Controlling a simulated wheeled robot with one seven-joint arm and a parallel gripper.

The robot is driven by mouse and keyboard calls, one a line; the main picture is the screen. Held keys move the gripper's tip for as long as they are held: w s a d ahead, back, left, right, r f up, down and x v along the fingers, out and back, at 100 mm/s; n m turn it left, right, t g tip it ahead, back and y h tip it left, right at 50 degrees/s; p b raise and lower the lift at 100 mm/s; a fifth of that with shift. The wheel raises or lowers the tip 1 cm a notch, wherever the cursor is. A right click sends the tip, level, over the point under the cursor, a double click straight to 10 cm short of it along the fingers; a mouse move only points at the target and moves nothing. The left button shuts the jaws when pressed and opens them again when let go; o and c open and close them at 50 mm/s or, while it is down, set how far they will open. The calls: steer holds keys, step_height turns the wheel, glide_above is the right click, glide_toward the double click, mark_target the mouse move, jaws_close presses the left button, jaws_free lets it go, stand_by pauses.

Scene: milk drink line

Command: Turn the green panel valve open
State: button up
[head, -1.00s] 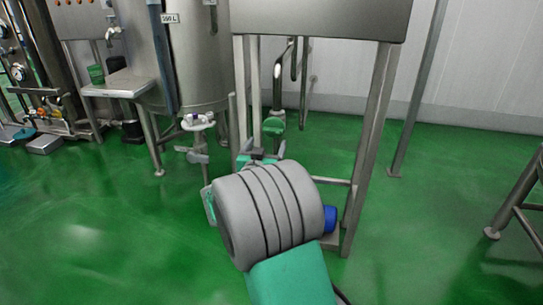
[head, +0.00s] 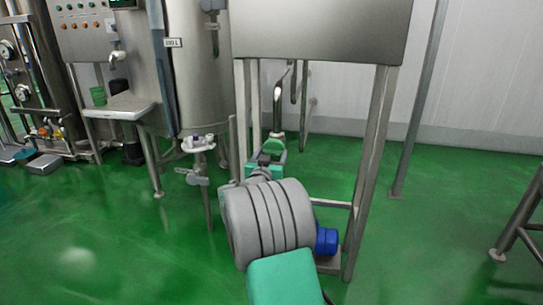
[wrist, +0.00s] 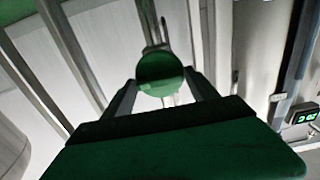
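The green panel valve (head: 276,145) is a round green handle on the steel pipe below the panel, partly hidden by my gripper in the head view. In the wrist view the valve (wrist: 160,74) is a green disc straight ahead. My gripper (head: 267,160) is at the valve, with its two fingers apart. In the wrist view one finger shows on each side of the disc. I cannot tell whether either finger touches it.
A steel panel (head: 320,30) on legs overhangs the valve. A tall steel tank (head: 198,85) with a white-handled valve (head: 198,142) stands to the left. A blue cylinder (head: 326,241) is low behind my arm.

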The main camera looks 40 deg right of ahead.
steer(key=c, duration=0.8)
steer(key=shift+n, duration=0.3)
steer(key=n+p, duration=0.1)
steer(key=n, duration=0.2)
steer(key=shift+r+n, duration=0.1)
steer(key=shift+n, duration=0.2)
steer(key=n+p, duration=0.2)
steer(key=n, duration=0.2)
steer(key=shift+p, duration=0.35)
steer(key=n+p, duration=0.4)
steer(key=n, duration=0.2)
steer(key=shift+n, duration=0.3)
steer(key=shift+n+p, duration=1.05)
steer(key=shift+n, duration=0.45)
